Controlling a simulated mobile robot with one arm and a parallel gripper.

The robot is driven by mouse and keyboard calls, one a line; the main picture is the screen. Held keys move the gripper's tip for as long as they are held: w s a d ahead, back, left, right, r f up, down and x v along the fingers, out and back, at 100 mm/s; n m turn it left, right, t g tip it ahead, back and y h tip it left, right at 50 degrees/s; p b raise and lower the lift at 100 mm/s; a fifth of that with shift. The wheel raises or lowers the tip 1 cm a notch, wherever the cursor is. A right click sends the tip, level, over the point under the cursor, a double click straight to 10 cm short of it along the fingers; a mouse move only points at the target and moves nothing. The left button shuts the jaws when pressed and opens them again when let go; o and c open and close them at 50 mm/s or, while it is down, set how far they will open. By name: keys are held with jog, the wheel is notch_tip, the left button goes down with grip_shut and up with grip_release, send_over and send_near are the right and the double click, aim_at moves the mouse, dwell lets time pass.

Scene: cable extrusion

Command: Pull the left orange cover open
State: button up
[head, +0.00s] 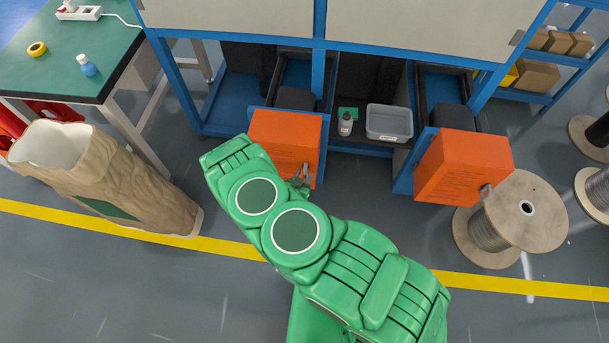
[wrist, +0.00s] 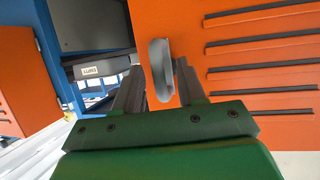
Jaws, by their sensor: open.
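The left orange cover (head: 290,138) stands out in front of the blue frame, with dark rails behind it. A grey handle sits on its face near the lower right, partly hidden by my arm in the head view. In the wrist view an orange panel with dark slots (wrist: 262,50) fills the right side. Its grey loop handle (wrist: 160,72) shows between the two fingers of my gripper (wrist: 158,88). The fingers are open, with a gap visible beside the handle. In the head view my gripper (head: 302,184) is largely hidden at the cover's lower right.
The right orange cover (head: 463,168) also stands out from the frame. Between the covers are a grey bin (head: 389,123) and a small bottle (head: 345,124). A cable spool (head: 510,218) stands right; a tan sack-like container (head: 105,180) and green table (head: 75,55) stand left.

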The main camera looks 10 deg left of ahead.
jog(key=shift+w+d+f, duration=0.15)
jog(key=shift+w+f, duration=0.1)
jog(key=shift+w, duration=0.3)
jog(key=shift+d, duration=0.1)
grip_shut()
